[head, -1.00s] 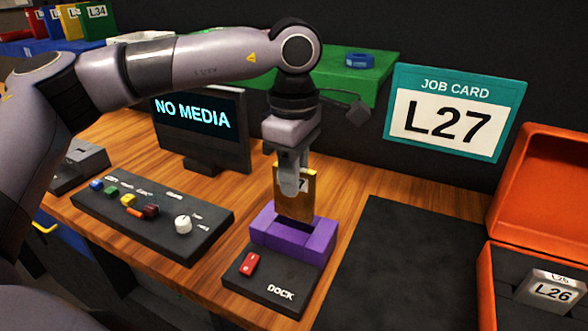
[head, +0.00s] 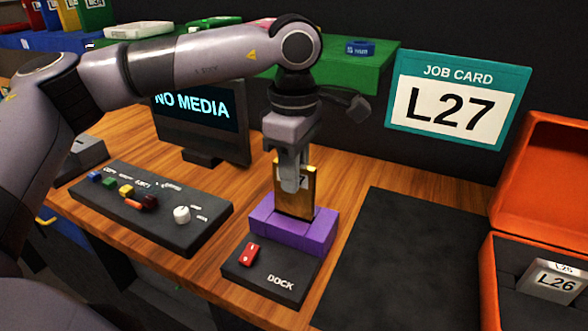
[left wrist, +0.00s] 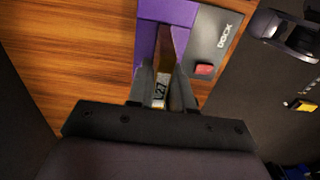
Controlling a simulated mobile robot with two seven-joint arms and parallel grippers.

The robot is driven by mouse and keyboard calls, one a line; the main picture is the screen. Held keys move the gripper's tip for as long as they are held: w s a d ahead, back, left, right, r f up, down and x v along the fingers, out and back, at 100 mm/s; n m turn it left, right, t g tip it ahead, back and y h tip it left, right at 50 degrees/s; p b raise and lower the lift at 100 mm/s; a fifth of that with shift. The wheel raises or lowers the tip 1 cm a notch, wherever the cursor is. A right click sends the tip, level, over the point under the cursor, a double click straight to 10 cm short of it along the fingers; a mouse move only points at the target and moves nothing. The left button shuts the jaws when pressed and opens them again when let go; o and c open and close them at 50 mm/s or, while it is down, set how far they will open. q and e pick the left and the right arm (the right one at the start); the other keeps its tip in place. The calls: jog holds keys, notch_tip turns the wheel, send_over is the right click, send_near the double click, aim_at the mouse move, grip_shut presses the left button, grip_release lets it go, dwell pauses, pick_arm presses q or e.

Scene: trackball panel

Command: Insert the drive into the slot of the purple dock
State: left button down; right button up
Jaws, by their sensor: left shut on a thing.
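The gold drive (head: 296,205), with a white label reading L27 in the left wrist view (left wrist: 160,91), is upright between the fingers of my left gripper (head: 290,184). The gripper is shut on its upper part. The drive's lower end is at the top of the purple dock (head: 262,228), over the slot; I cannot tell whether its tip is inside. In the left wrist view the fingers (left wrist: 163,92) point at the purple dock (left wrist: 149,28). My right gripper is not in view.
The dock base has a red switch (head: 249,254). A control panel (head: 150,213) is to the left, with a monitor (head: 200,112) reading NO MEDIA behind. A dark mat (head: 395,260) and an orange case (head: 488,285) holding drive L26 (head: 555,284) are to the right.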

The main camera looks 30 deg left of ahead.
aim_at(294, 212)
pick_arm(q)
jog(key=shift+f+b, duration=2)
jog(key=shift+f, duration=0.55)
dwell(1.5)
jog(key=c, duration=0.9)
grip_release()
jog(key=shift+c, duration=0.2)
